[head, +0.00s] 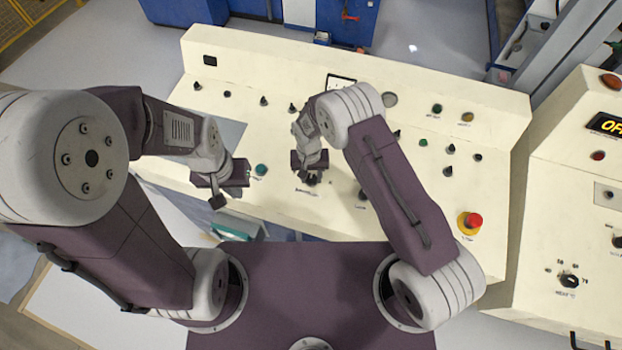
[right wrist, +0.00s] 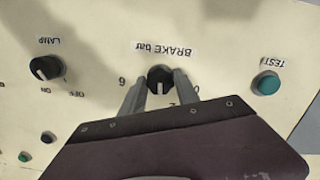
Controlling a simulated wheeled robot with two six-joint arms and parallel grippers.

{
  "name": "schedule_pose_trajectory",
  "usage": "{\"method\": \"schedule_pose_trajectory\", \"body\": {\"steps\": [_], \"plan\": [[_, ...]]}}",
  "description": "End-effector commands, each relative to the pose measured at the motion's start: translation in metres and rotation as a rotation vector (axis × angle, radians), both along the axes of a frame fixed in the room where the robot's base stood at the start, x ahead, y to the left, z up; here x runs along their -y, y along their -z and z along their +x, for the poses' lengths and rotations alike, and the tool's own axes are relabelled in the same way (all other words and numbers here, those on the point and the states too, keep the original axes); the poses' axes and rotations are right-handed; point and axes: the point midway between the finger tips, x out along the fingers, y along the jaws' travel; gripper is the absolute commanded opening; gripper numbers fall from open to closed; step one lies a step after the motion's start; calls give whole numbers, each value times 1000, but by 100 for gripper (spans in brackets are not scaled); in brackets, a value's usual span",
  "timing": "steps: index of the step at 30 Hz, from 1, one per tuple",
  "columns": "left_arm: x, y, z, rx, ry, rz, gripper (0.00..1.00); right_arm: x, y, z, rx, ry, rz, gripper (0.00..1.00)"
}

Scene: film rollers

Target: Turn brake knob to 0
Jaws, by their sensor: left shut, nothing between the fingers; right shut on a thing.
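The brake knob (right wrist: 160,80) is black and round. It sits on the cream panel beside the upside-down "BRAKE bar" label (right wrist: 163,49) in the right wrist view. My right gripper (right wrist: 159,92) has one finger on each side of the knob and is shut on it. A light mark on the knob faces the lower side of that picture. The 0 mark (right wrist: 196,89) is right of the fingers; part of the scale is hidden. In the head view my right gripper (head: 312,176) covers most of the knob. My left gripper (head: 218,198) is shut and empty.
A green TEST button (right wrist: 267,83) and a black LAMP knob (right wrist: 46,68) flank the brake knob. The green button shows near my left gripper in the head view (head: 261,170). A red stop button (head: 473,220) is at the right of the panel.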

Motion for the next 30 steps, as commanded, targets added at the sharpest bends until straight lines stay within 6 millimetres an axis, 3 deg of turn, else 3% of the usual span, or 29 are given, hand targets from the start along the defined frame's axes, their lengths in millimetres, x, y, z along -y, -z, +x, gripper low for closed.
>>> {"method": "schedule_pose_trajectory", "body": {"steps": [12, 30], "plan": [[0, 24, 0, 0, 0, 0, 0, -1, 1, 1, -7, -391, -36, 0], [0, 37, 0, 0, 0, 0, 0, -2, -1, 1, -24, -934, -88, 0]]}}
